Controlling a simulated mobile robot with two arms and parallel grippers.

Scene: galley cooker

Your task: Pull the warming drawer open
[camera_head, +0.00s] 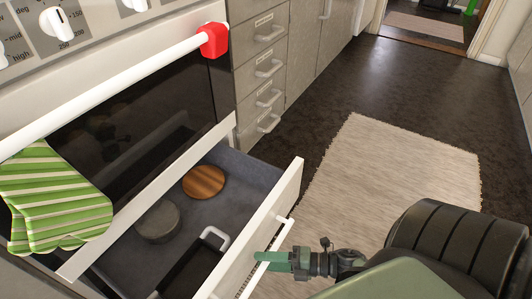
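The warming drawer (292,177) under the oven is pulled out, with its grey inside showing. Inside lie a round wooden disc (204,182), a round grey object (158,222) and a dark tray or pan with a light handle (190,270). The drawer has a white bar handle (284,232) on its front. My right gripper (266,258) is at this handle, its green fingers crossing the bar. I cannot tell whether they are closed on it. My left gripper is not in view.
The oven door above has a white rail (120,75) with a red piece (214,40) at its end. A green striped oven mitt (52,195) hangs at left. Grey cabinet drawers (262,70) stand beyond. A beige rug (390,165) lies on the dark floor at right.

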